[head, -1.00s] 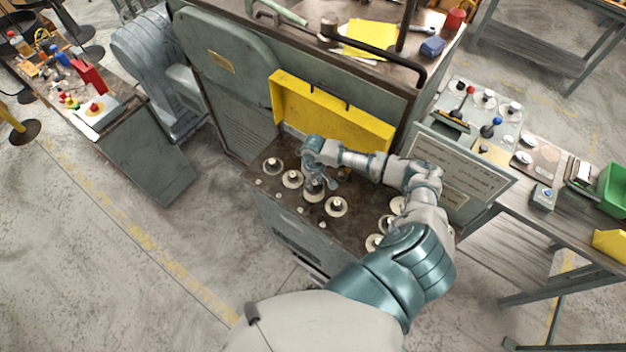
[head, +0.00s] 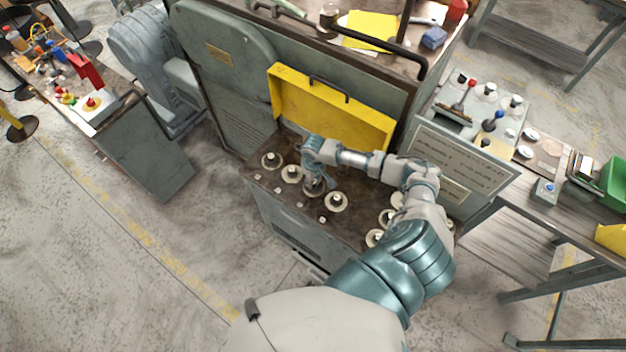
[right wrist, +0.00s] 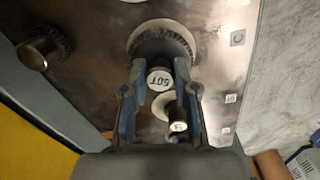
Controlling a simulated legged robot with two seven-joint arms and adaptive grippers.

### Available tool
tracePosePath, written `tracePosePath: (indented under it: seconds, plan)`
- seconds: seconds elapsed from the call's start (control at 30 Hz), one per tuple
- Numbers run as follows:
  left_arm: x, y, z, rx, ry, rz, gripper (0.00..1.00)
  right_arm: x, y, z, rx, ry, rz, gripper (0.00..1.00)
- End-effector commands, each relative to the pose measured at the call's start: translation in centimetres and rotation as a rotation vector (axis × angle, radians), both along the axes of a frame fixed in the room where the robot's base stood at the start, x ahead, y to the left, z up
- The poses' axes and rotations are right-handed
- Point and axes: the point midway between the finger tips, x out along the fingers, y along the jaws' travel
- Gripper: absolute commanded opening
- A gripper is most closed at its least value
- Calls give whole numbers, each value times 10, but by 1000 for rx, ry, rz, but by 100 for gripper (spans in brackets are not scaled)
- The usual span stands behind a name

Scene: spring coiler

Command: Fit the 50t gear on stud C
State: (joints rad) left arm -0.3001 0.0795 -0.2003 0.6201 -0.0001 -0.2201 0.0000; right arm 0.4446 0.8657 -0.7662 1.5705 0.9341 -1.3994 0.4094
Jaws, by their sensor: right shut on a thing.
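My right gripper (head: 314,187) is low over the dark top of the machine, among several pale round gears or discs. In the right wrist view its two fingers (right wrist: 160,95) are shut on a hub marked 50T. This hub belongs to the 50t gear (right wrist: 165,45), whose toothed rim shows beyond the fingertips. Another shaft with a small marked end and a pale disc (right wrist: 178,125) sits beside the right finger. My left gripper is not in view.
Another gear on a shaft (right wrist: 40,50) stands to the left in the wrist view. Several more discs, such as one (head: 336,202), stand close to the gripper. An open yellow guard (head: 330,110) rises behind. A sloped sign panel (head: 462,160) stands to the right.

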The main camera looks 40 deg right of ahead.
Motion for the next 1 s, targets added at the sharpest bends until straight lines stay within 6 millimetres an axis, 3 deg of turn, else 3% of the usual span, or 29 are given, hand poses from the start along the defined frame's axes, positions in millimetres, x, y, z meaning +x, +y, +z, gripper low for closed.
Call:
tracePosePath:
  seconds: [1.0]
  plan:
    - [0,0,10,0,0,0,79,-1,-1,0,0,-1,0,0]
